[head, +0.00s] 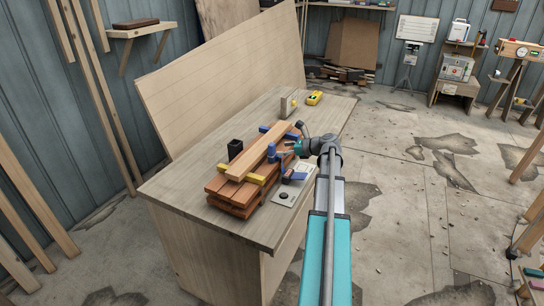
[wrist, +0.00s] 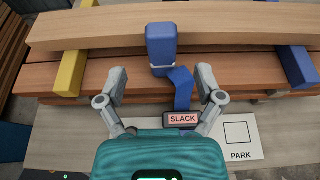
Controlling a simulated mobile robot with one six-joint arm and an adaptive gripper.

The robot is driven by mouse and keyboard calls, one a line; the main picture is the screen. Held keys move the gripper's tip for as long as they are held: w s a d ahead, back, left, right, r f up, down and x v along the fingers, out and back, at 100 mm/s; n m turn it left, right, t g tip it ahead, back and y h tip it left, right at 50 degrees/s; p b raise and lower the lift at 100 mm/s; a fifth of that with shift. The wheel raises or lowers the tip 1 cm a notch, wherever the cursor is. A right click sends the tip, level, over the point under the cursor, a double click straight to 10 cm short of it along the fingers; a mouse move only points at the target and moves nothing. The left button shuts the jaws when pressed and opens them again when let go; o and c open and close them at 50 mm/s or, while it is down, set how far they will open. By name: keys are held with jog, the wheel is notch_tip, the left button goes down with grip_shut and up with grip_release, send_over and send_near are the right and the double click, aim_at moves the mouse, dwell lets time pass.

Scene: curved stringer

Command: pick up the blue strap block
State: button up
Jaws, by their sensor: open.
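The blue strap block (wrist: 162,45) stands upright against the front of the top plank (wrist: 230,25) in the wrist view. A blue strap (wrist: 182,88) runs from its base down to a tag reading SLACK (wrist: 181,118). The block also shows in the head view (head: 271,153), beside the plank on the stacked boards. My gripper (wrist: 161,80) is open and empty. Its two fingers lie left and right of the block, short of it, with clear gaps on both sides. In the head view my gripper (head: 288,149) is at the stack's right side, its fingertips hard to make out.
A yellow spacer (wrist: 70,72) lies left and a blue spacer (wrist: 297,66) right under the top plank. A PARK card (wrist: 241,138) lies on the bench right of the tag. A black block (head: 235,149) and a yellow tool (head: 314,98) are on the bench (head: 180,188).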

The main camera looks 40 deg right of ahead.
aim_at(274, 148)
jog(key=shift+w+a, duration=0.1)
jog(key=shift+w, duration=0.05)
jog(key=shift+b+x, duration=0.7)
jog(key=shift+x, duration=1.9)
jog(key=shift+w+r, duration=0.1)
jog(key=shift+r, duration=0.1)
grip_shut()
